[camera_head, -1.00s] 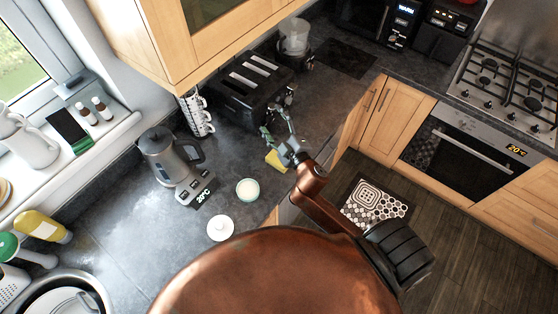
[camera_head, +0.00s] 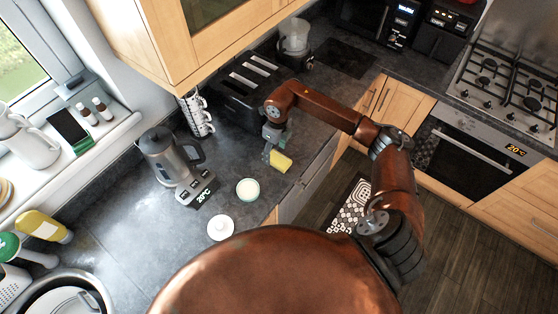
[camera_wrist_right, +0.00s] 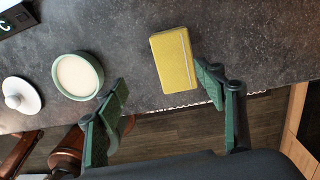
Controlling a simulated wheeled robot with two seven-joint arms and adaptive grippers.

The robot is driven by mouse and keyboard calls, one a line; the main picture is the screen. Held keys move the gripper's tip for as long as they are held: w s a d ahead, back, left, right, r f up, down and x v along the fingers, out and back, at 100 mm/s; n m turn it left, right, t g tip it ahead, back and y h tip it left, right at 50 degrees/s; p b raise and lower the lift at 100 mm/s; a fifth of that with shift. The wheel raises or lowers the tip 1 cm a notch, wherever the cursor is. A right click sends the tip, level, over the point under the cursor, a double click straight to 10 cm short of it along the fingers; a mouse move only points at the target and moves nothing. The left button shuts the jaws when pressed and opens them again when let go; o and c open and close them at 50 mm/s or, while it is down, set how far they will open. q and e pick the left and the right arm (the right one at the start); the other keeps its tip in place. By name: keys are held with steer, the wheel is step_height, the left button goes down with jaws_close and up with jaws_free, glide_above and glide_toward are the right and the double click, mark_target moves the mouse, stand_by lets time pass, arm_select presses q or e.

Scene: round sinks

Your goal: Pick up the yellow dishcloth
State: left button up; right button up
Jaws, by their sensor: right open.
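The yellow dishcloth (camera_head: 281,162) looks like a small folded block and lies on the dark worktop near its front edge. In the right wrist view the dishcloth (camera_wrist_right: 174,62) shows whole, with a pale line near one side. My right gripper (camera_head: 268,151) points down at the worktop just left of the dishcloth in the head view. In the right wrist view my right gripper (camera_wrist_right: 163,82) is open with nothing held; the right-hand finger is close beside the dishcloth, and I cannot tell if they touch. My left gripper is not in view.
A small bowl (camera_head: 247,190) and a white lid (camera_head: 221,228) sit to the left of the dishcloth. A kettle (camera_head: 168,158) stands further left. A black toaster (camera_head: 247,88) stands behind. The worktop edge drops to the floor close by.

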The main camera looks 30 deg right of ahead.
mark_target(279, 158)
steer(key=shift+d+h, duration=0.3)
steer(key=shift+d, duration=0.55)
steer(key=shift+s+d+f, duration=0.1)
steer(key=shift+d+f, duration=0.1)
steer(key=shift+f, duration=0.1)
steer(key=f, duration=0.2)
steer(key=f+p, duration=0.1)
steer(key=f, duration=0.1)
steer(key=f+p, duration=0.1)
steer(key=f, duration=0.1)
steer(key=shift+w+a, duration=0.15)
steer(key=shift+w, duration=0.1)
steer(key=shift+f, duration=0.45)
steer(key=c, duration=1.2)
steer(key=shift+r, duration=0.1)
